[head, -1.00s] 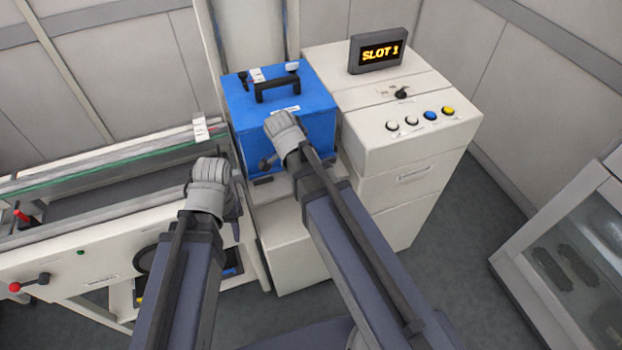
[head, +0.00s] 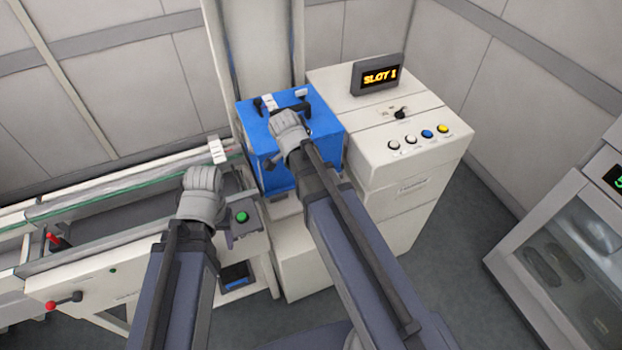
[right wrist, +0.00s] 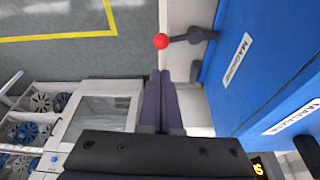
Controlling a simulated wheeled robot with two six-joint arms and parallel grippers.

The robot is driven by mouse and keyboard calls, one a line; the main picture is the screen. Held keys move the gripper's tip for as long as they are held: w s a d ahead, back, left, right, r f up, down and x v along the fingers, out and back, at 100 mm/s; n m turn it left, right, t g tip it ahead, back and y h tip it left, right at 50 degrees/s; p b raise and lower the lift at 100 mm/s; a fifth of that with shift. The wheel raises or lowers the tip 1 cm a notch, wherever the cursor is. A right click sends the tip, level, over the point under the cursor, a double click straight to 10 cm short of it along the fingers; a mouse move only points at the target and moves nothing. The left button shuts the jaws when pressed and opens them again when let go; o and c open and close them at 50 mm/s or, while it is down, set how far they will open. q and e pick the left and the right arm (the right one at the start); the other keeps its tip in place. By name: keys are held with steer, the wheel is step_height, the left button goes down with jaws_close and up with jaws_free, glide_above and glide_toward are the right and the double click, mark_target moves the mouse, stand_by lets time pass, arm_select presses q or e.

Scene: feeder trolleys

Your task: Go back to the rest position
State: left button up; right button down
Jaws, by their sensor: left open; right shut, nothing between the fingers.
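My left gripper (head: 204,196) is in front of the bench at the left, seen from behind. It is open with nothing seen in it, and its fingertips are mostly hidden. My right gripper (head: 290,134) shows in front of the blue box (head: 266,150) in the head view and hides part of it and its black handle. In the right wrist view my right gripper (right wrist: 161,75) has its two purple fingers together with nothing between them. The blue box (right wrist: 265,50) is to their right there, beside a lever with a red knob (right wrist: 161,41).
A white cabinet (head: 420,165) with a "SLOT 1" display (head: 377,75) and several buttons stands right of the box. A bench (head: 85,285) with a rail and a green button (head: 242,216) is at left. A glass-fronted cabinet (head: 530,225) stands at far right. Grey floor lies between.

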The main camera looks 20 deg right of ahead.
stand_by(0.4)
steer(key=s+a+f+n+y, duration=0.1)
steer(key=s+a+n, duration=0.3)
steer(key=a+n, duration=0.4)
steer(key=s+a+f+n+y+b, duration=0.1)
steer(key=s+a+n, duration=0.4)
steer(key=n, duration=0.9)
steer(key=shift+s+a+f+n, duration=0.2)
steer(key=shift+s+a+n, duration=0.1)
steer(key=shift+a, duration=1.4)
